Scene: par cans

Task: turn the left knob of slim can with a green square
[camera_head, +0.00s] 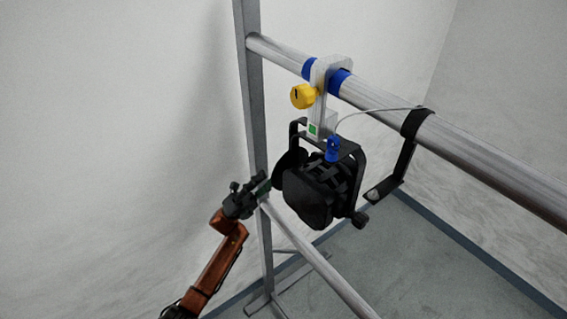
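The slim can (318,190) is black and hangs in its yoke below the upper metal bar, tilted down. A small green square (314,129) marks the pale clamp block above it. A dark rounded part (287,166) shows at the can's left side; I cannot clearly tell whether it is the left knob. A right knob (360,219) sticks out at the can's lower right. My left gripper (265,187) is just left of the can, its fingers pointing at that side, with nothing visibly held. Its finger gap is too small to judge. My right gripper is out of view.
The clamp (327,80) with blue bands and a yellow knob (302,96) grips the upper bar (470,158). A thin cable loops right to a black bracket (405,160). A grey post (251,100) and lower rail (320,265) stand close to my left gripper.

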